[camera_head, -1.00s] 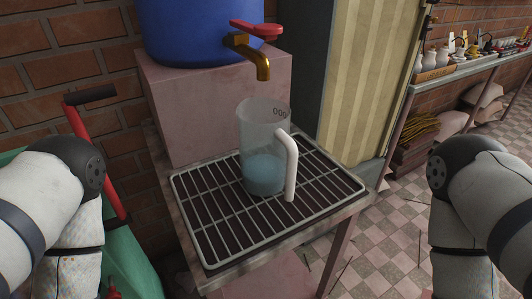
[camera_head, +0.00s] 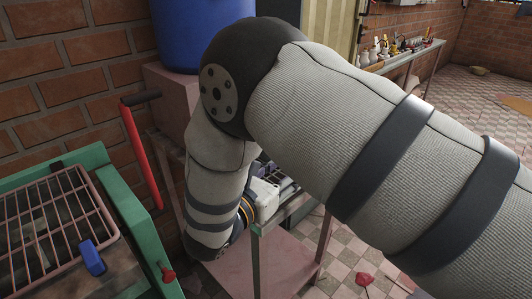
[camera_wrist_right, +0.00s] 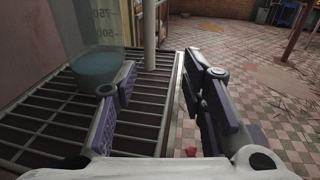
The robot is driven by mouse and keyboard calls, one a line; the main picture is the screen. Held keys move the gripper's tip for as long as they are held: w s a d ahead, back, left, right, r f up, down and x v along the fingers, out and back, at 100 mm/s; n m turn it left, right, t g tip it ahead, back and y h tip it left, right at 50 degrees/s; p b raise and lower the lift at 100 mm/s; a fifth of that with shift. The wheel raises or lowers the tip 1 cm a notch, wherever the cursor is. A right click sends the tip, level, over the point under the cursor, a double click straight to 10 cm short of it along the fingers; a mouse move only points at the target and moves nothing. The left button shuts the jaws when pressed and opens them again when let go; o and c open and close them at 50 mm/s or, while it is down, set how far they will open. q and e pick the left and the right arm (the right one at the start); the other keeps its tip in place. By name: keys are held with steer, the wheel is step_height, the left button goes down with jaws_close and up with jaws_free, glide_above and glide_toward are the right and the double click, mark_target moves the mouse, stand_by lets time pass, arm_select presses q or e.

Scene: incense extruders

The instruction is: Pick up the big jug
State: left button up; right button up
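The big jug (camera_wrist_right: 92,55) is clear, with volume marks and some bluish water in it. It stands upright on the slatted metal rack at the upper left of the right wrist view. Its pale upright handle (camera_wrist_right: 150,35) faces the gap between my fingers. My right gripper (camera_wrist_right: 161,66) is open and empty, just short of the handle; its left finger overlaps the jug's lower edge in the picture, and I cannot tell whether they touch. In the head view my right arm hides the jug and most of this gripper. My left gripper is not in view.
The rack (camera_wrist_right: 60,125) ends at a metal edge, with tiled floor (camera_wrist_right: 250,105) to its right. A blue barrel (camera_head: 180,35) stands on a pink block (camera_head: 168,95). A green frame with a grille (camera_head: 50,235) and a red lever (camera_head: 142,155) are at left.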

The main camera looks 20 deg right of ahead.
steer(key=shift+t, duration=0.4)
steer(key=x, duration=0.4)
steer(key=b+x, duration=0.1)
steer(key=x, duration=0.3)
steer(key=w+r+b+x, duration=0.1)
steer(key=x, duration=0.3)
steer(key=shift+a, duration=0.35)
steer(key=shift+r, duration=0.25)
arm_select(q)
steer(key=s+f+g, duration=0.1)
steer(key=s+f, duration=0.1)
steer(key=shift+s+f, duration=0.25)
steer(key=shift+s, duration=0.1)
arm_select(e)
jaws_close()
